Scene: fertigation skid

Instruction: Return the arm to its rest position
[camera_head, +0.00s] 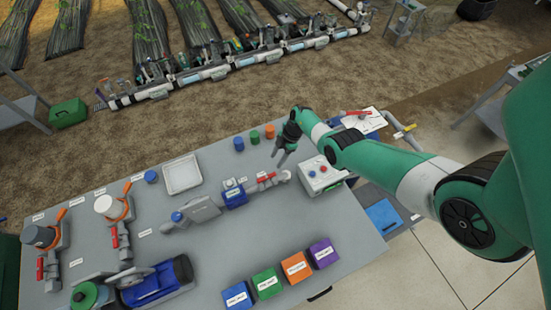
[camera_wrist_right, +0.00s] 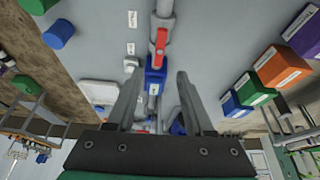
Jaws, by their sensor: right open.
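My right arm (camera_head: 385,165) comes in from the right in the head view and reaches over the far right part of the grey bench (camera_head: 225,250). My right gripper (camera_head: 281,160) is open and empty above the bench, near the grey control box. In the right wrist view its two fingers (camera_wrist_right: 158,80) are spread, with nothing between them. Below them, apart from the fingers, runs a pipe line with a red-handled valve (camera_wrist_right: 161,42) and a blue block (camera_wrist_right: 155,75). My left gripper is not in view.
The control box (camera_head: 320,176) with buttons stands under my right forearm. Orange (camera_head: 255,137), green and blue caps lie near the back edge. Purple (camera_head: 323,252), orange, green and blue boxes line the front.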

